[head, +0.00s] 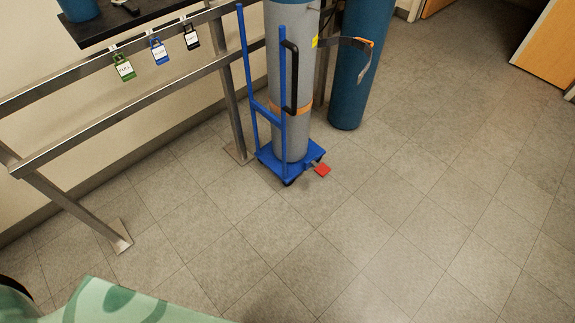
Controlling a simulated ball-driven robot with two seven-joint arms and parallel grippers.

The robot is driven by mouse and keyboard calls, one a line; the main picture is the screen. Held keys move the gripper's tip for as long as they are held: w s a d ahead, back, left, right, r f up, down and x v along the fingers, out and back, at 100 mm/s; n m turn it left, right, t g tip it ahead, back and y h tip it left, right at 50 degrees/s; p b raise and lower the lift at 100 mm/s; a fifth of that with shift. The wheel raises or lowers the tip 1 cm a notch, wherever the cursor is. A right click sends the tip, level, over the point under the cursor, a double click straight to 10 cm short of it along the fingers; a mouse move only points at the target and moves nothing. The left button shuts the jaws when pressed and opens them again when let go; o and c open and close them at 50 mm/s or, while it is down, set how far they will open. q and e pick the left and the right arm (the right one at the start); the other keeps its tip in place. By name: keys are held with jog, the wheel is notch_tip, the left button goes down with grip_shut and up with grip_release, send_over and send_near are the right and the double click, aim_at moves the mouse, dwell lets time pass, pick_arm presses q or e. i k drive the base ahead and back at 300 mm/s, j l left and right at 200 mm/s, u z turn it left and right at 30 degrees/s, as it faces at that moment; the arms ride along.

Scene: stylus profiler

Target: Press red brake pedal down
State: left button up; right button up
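The red brake pedal (322,170) sticks out at the front right of the blue cart base (268,158), low over the floor. The cart has a blue upright frame (282,110) with a black handle (291,78). A grey gas cylinder (287,135) stands upright on the cart behind the frame. Neither of my grippers is in view. I cannot tell from this view how far down the pedal sits.
A blue cylinder (347,110) stands behind the cart, with a loose strap (364,65) near it. A metal rail (110,125) with hanging tags (124,70) runs along the left wall. The tiled floor (420,230) in front and to the right is clear.

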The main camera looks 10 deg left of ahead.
aim_at(322, 170)
jog(key=i+l+u, duration=0.1)
jog(key=i+u, duration=0.2)
jog(key=i, duration=0.2)
jog(key=i+l+u, duration=0.25)
jog(key=i, duration=0.25)
jog(key=i+l+u, duration=0.3)
jog(key=i, duration=0.2)
jog(key=i+l+u, duration=0.3)
jog(key=i, duration=0.15)
